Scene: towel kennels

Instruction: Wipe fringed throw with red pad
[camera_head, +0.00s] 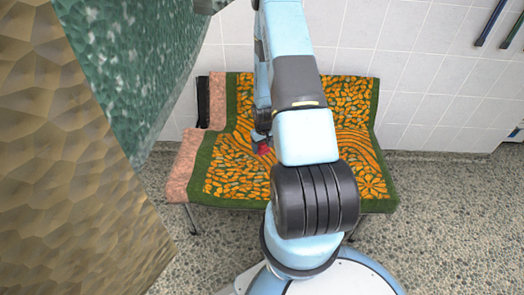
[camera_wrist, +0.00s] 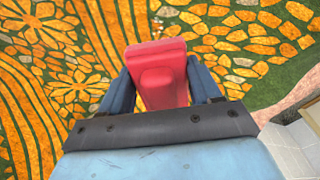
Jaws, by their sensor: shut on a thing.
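The throw (camera_head: 228,180) is green with orange and yellow patches and is draped over the seat and back of a bench. No fringe can be made out. In the wrist view the throw (camera_wrist: 60,90) fills most of the background. My gripper (camera_wrist: 158,85) is shut on the red pad (camera_wrist: 158,60), with one blue finger on each side of it. In the head view the red pad (camera_head: 264,150) is a small spot over the left half of the throw, where the seat meets the back. Whether the pad touches the throw cannot be told. My arm hides the throw's middle.
The bench's pink cover (camera_head: 184,165) shows at its left end. A tiled wall (camera_head: 420,80) stands close behind. A large green and tan faceted surface (camera_head: 80,120) fills the left foreground. Pebbled floor (camera_head: 450,220) is clear at the right.

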